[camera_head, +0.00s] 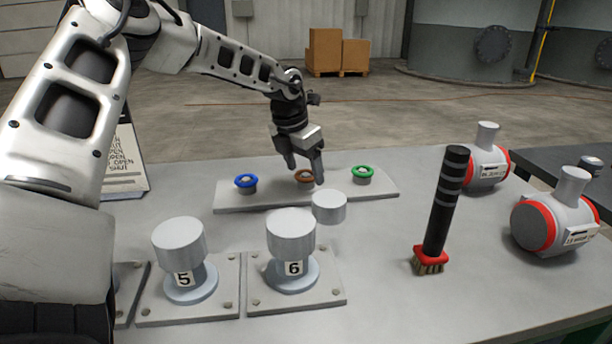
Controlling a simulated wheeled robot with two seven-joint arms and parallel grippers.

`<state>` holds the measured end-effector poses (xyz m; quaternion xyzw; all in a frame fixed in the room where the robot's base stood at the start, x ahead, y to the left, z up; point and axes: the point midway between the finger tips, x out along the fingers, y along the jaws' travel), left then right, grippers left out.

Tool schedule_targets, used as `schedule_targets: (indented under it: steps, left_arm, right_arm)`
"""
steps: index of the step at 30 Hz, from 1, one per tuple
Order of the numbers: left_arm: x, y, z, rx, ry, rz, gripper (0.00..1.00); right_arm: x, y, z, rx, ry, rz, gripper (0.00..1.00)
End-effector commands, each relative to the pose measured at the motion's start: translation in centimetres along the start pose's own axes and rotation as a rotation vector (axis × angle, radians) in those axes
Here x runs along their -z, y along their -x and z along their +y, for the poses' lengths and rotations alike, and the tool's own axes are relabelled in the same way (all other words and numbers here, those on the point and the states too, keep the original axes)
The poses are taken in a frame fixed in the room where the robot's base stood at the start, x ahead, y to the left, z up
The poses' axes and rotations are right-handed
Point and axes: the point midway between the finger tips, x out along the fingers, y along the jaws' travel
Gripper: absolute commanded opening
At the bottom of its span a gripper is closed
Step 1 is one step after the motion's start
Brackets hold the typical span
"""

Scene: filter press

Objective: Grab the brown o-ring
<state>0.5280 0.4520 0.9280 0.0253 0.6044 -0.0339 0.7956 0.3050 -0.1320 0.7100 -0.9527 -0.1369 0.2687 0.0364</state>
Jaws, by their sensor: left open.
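The brown o-ring (304,176) lies on the middle post of a grey holder plate (240,201) on the table. A blue o-ring (246,181) sits on the post to its left and a green o-ring (363,172) on the post to its right. My left gripper (305,180) points down at the brown o-ring with its fingers open, one on each side of it in the picture. The near finger hides part of the ring. I cannot tell whether the fingers touch it. My right gripper is not in view.
A black-handled brush (444,210) stands upright at right, near two grey-and-red housings (540,223). A sign (124,163) stands at left.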

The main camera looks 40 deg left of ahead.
Motion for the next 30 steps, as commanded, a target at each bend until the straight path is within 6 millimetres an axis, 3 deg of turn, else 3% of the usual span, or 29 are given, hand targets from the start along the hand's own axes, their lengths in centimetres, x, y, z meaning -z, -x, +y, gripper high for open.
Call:
schedule_targets:
  steps: [3, 9, 23, 30]
  left_arm:
    - [0.0, 0.1, 0.0, 0.000, 0.000, -0.001, 0.71]
    - [0.0, 0.1, 0.0, -0.001, -0.001, 0.000, 0.24]
    - [-0.2, 0.6, 0.0, -0.001, -0.001, -0.001, 0.23]
    - [-1.0, 3.5, -0.1, -0.002, -0.003, -0.004, 0.23]
  right_arm:
    - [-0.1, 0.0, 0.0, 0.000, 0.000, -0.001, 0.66]
    - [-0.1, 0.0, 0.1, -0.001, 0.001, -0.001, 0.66]
    - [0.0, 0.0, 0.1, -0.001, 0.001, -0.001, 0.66]
    - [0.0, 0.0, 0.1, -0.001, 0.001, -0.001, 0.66]
